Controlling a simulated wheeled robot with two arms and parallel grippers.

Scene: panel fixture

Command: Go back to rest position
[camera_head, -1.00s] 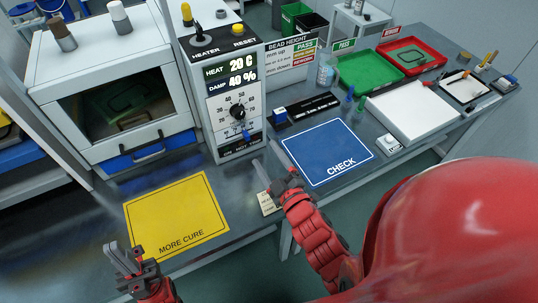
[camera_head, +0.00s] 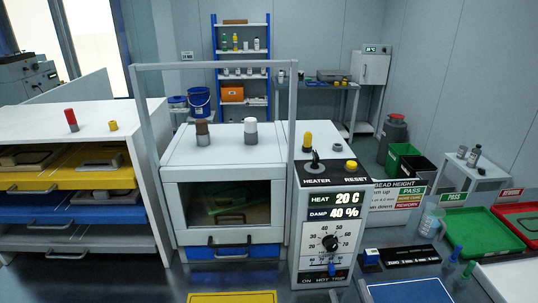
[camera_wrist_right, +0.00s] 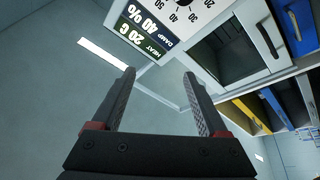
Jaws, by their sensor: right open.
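My right gripper (camera_wrist_right: 159,73) is open in the right wrist view, its two fingers well apart with nothing between them. Beyond it, the control panel (camera_wrist_right: 155,30) and the chamber door (camera_wrist_right: 235,45) appear tilted. Neither gripper shows in the head view, and my left gripper is out of sight. In the head view the control panel (camera_head: 331,213) reads HEAT 20 C and DAMP 40 %. The closed chamber (camera_head: 226,204) stands to its left with a dark window.
A drawer rack (camera_head: 75,198) with yellow and blue drawers stands at the left. The yellow mat (camera_head: 232,297) and blue mat (camera_head: 408,292) show at the bottom edge. A green tray (camera_head: 480,228) and red tray (camera_head: 523,220) lie at the right.

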